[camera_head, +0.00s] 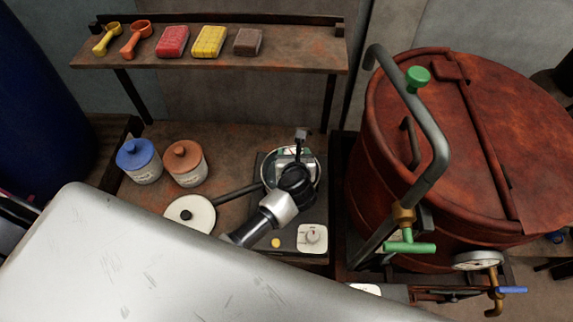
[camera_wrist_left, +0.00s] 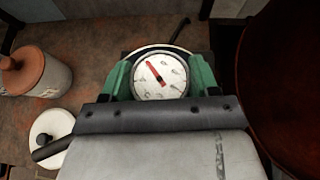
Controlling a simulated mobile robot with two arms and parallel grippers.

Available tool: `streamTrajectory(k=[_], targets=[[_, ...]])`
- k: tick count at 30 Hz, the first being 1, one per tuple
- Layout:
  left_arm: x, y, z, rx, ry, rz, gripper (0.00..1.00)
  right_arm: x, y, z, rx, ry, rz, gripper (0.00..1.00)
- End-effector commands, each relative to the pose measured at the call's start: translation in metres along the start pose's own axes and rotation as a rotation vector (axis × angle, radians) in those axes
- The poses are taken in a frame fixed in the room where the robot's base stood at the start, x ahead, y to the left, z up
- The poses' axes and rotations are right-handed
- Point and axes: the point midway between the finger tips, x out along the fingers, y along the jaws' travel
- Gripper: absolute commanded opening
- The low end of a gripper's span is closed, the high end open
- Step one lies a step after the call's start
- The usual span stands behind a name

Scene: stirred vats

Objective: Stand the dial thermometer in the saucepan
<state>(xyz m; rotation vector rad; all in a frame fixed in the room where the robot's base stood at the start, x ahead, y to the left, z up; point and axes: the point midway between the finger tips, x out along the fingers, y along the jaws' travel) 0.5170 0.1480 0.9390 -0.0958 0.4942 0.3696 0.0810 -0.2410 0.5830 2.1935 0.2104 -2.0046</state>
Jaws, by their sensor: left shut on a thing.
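The dial thermometer, with a round white face and red needle, shows in the left wrist view (camera_wrist_left: 160,77) between the green fingers of my left gripper (camera_wrist_left: 160,82). The gripper is shut on it, with the face toward the wrist camera. In the head view my left gripper (camera_head: 292,157) is over the saucepan (camera_head: 318,172), a round pan with a pale rim and a long dark handle to the left. The pan's rim also shows behind the dial (camera_wrist_left: 152,49). The thermometer's lower end is hidden, so I cannot tell its depth in the pan. My right gripper is out of view.
The pan sits on a hotplate with a white knob panel (camera_head: 312,238). A pale lid (camera_head: 190,215), a blue-lidded jar (camera_head: 139,161) and an orange-lidded jar (camera_head: 185,164) stand left. A shelf (camera_head: 290,57) runs behind. A large rusty vat (camera_head: 450,150) with pipework rises on the right.

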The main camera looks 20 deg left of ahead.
Motion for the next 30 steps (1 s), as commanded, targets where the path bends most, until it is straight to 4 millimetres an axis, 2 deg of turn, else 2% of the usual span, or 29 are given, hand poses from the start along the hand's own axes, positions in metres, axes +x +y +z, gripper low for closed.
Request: streamTrajectory(k=[1,6,11,19,30], targets=[[0.012,0.007,-0.004,0.003,-0.005,0.001,0.28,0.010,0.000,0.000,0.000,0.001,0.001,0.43],[0.030,0.018,-0.005,0.001,-0.002,-0.001,0.28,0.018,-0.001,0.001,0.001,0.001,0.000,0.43],[0.035,0.020,-0.009,-0.001,-0.001,-0.002,0.28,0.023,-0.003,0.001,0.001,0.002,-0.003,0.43],[0.051,0.020,-0.039,0.001,-0.002,-0.002,0.28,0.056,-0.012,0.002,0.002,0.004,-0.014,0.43],[0.052,0.020,-0.041,-0.001,0.000,-0.001,0.28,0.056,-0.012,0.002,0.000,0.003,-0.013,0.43]])
